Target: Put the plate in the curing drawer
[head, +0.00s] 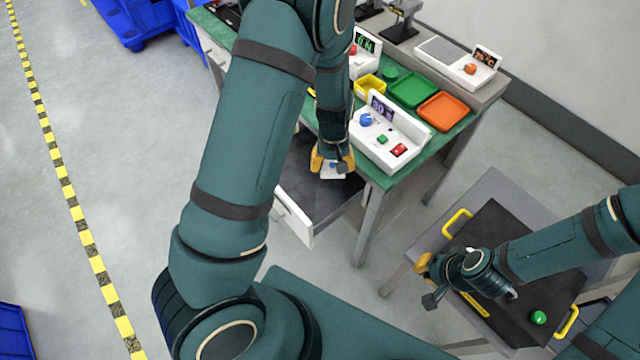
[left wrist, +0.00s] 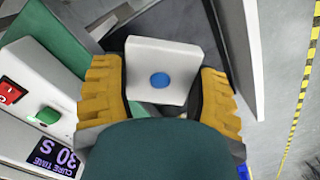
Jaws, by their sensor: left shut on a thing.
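A small white plate (left wrist: 163,62) with a blue dot is between the yellow fingers of my left gripper (left wrist: 160,95) in the left wrist view. In the head view my left gripper (head: 332,163) is shut on the plate (head: 333,173) and holds it over the open curing drawer (head: 297,215) under the green bench. I cannot tell whether the plate touches the drawer floor. My right gripper (head: 430,282) has its fingers apart, with nothing seen between them, over the left side of a dark tray.
A white timer box (head: 385,140) with a blue knob sits on the bench (head: 440,147) above the drawer. Green (head: 411,90) and orange (head: 443,111) trays are beside it. The dark tray (head: 505,245) with yellow handles is on a grey stand at the right.

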